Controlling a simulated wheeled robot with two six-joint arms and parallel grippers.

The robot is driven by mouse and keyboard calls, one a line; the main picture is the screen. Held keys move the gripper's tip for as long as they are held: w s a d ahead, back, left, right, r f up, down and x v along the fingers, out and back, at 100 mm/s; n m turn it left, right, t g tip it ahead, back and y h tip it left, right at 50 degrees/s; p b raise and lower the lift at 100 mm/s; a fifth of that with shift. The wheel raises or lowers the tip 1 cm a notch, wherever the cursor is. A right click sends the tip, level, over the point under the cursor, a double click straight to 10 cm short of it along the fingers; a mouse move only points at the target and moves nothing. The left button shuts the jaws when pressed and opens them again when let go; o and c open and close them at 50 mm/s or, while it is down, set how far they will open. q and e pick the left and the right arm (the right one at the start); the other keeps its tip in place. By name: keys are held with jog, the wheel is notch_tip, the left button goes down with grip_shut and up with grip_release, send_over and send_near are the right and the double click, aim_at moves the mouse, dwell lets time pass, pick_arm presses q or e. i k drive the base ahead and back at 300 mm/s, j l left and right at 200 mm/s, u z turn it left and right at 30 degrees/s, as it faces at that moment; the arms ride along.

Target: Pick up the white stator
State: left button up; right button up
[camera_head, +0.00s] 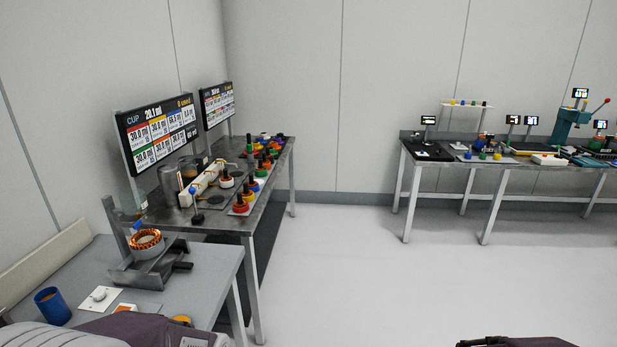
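A ring with copper-orange windings (146,239) sits on a pale grey-white round body in a grey metal fixture (135,273) on the near left table. It looks like a stator; I cannot tell for sure whether it is the white one. A small white and orange piece (124,308) lies near the table's front, partly hidden by my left arm. My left arm covers the bottom left of the view, and its gripper fingers do not show. Only a dark part, probably of my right arm, shows at the bottom edge; its gripper is not seen.
A blue cup (52,306) and a white plate with a round knob (99,298) are on the near table (205,268). Behind it, a bench (222,220) holds several coloured parts below two display boards. Another bench (470,163) stands far right. The floor between is clear.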

aim_at(226, 180)
jog(key=i+l+u, duration=0.1)
jog(key=i+u, duration=0.35)
jog(key=i+l+u, duration=0.45)
jog(key=i, duration=0.15)
jog(key=i+l+u, duration=1.1)
jog(key=l+u, duration=0.25)
jog(key=l, duration=0.15)
jog(key=i+l+u, duration=0.1)
jog(key=l+u, duration=0.35)
jog(key=l, duration=0.2)
jog(key=l+u, duration=0.45)
jog(key=l, duration=0.25)
jog(key=k+l+u, duration=0.15)
jog(key=l+u, duration=0.25)
jog(key=l, duration=0.25)
